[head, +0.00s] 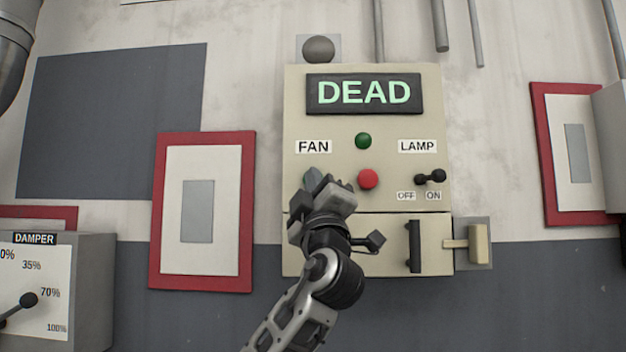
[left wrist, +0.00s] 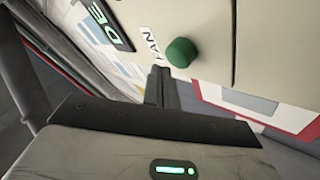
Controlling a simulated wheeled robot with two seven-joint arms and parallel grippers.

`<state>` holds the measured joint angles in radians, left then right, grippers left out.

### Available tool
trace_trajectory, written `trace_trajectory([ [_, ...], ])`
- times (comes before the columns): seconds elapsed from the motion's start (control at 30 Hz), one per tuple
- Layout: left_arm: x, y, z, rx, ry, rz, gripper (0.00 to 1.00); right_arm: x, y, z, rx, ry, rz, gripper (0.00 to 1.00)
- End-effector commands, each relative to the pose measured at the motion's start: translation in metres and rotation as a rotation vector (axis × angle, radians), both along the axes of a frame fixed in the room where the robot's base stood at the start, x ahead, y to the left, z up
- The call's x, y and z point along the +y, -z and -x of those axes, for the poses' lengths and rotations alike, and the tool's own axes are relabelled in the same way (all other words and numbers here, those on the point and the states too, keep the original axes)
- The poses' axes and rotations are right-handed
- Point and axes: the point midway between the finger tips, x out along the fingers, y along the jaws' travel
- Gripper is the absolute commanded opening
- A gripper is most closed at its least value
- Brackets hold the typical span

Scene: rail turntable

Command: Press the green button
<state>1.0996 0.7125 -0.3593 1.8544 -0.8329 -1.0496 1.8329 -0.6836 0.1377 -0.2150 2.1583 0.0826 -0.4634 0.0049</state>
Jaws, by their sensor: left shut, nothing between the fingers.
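A beige control panel (head: 430,100) is on the wall ahead. A green button, seen in the left wrist view (left wrist: 181,52), sits just under the FAN label (head: 313,146); in the head view my left gripper mostly covers that spot. Another round green piece (head: 363,140) sits in the middle, above a red button (head: 368,179). My left gripper (head: 318,180) is shut and empty, in front of the panel below FAN. In the left wrist view its fingertips (left wrist: 160,88) point toward the panel beside the green button, with a gap visible. My right gripper is not in view.
The display (head: 364,93) reads DEAD. A black lamp switch (head: 430,178) leans toward ON. Below are a dark handle (head: 414,246) and a beige lever (head: 478,244). A DAMPER box (head: 85,290) stands at lower left. Red-framed plates flank the panel.

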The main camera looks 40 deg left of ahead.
Motion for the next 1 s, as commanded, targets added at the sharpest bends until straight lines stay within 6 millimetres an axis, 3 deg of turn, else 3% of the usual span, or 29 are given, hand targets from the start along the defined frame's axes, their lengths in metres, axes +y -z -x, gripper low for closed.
trace_trajectory([
  [1.0,0.0000,0.0001,0.0000,0.001,-0.001,0.000,0.00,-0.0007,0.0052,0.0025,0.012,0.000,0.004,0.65],
])
